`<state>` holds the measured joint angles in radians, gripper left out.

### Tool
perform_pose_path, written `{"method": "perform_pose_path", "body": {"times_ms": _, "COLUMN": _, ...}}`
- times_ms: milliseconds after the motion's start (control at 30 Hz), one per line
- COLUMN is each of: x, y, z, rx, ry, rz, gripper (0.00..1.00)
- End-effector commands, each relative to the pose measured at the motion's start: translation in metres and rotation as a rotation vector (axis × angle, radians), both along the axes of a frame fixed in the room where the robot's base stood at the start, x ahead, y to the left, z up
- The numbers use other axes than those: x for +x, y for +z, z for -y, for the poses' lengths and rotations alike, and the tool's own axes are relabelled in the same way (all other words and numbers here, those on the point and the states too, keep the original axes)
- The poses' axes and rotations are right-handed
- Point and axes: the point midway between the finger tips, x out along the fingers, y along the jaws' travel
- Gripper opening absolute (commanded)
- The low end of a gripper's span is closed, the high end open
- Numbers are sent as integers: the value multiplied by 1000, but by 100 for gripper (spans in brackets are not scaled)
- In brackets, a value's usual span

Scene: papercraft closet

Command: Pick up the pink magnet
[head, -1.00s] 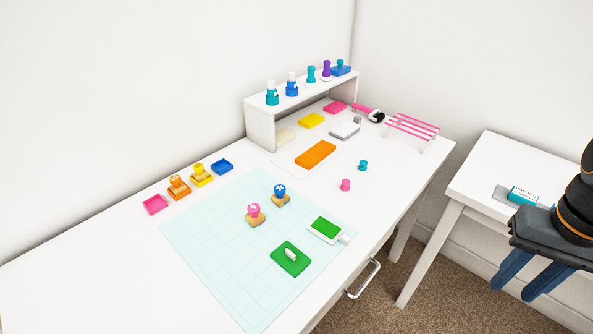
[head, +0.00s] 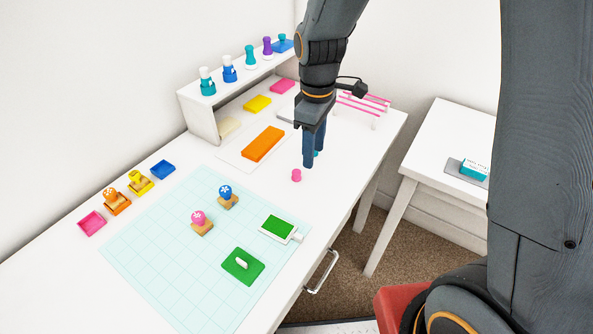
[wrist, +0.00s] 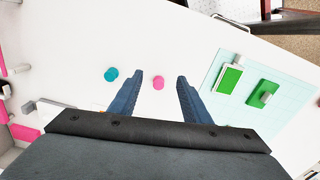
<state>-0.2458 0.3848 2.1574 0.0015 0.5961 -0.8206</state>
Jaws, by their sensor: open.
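The pink magnet (head: 297,175) is a small round knob standing on the white desk, right of the orange block. In the wrist view the pink magnet (wrist: 158,82) lies between the lines of my two fingers, a little beyond their tips. My gripper (head: 312,163) points down above the desk, just behind the pink magnet, open and empty. It also shows in the wrist view (wrist: 154,80) with its fingers spread. A teal magnet (wrist: 111,74) stands left of the pink one in the wrist view; in the head view my fingers mostly hide it.
An orange block (head: 263,144) lies on a white sheet to the left. A pale cutting mat (head: 165,255) bears stamps, a green pad (head: 243,266) and a green-and-white pad (head: 278,228). A white shelf (head: 200,115) stands behind. A pink striped rack (head: 362,104) is at the back right.

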Motion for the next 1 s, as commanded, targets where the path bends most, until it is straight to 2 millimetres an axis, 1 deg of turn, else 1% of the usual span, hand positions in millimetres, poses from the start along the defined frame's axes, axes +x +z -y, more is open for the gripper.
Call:
{"method": "perform_pose_path", "body": {"times_ms": 33, "x": 8, "y": -3, "z": -13, "rx": -1, "ry": 82, "rz": -4, "gripper": 43}}
{"method": "perform_pose_path", "body": {"times_ms": 100, "x": 16, "y": -7, "z": -25, "rx": -2, "ry": 174, "rz": -5, "gripper": 43}}
{"method": "perform_pose_path", "body": {"times_ms": 200, "x": 22, "y": -12, "z": -34, "rx": -2, "ry": 249, "rz": -6, "gripper": 43}}
{"method": "perform_pose_path", "body": {"times_ms": 567, "x": 23, "y": -43, "z": -35, "rx": -2, "ry": 266, "rz": -6, "gripper": 43}}
{"method": "perform_pose_path", "body": {"times_ms": 733, "x": 19, "y": -64, "z": -37, "rx": -3, "ry": 265, "rz": -9, "gripper": 43}}
{"method": "perform_pose_path", "body": {"times_ms": 900, "x": 20, "y": -83, "z": -38, "rx": -2, "ry": 263, "rz": -5, "gripper": 43}}
{"method": "perform_pose_path", "body": {"times_ms": 1000, "x": 20, "y": -88, "z": -38, "rx": -2, "ry": 263, "rz": -4, "gripper": 43}}
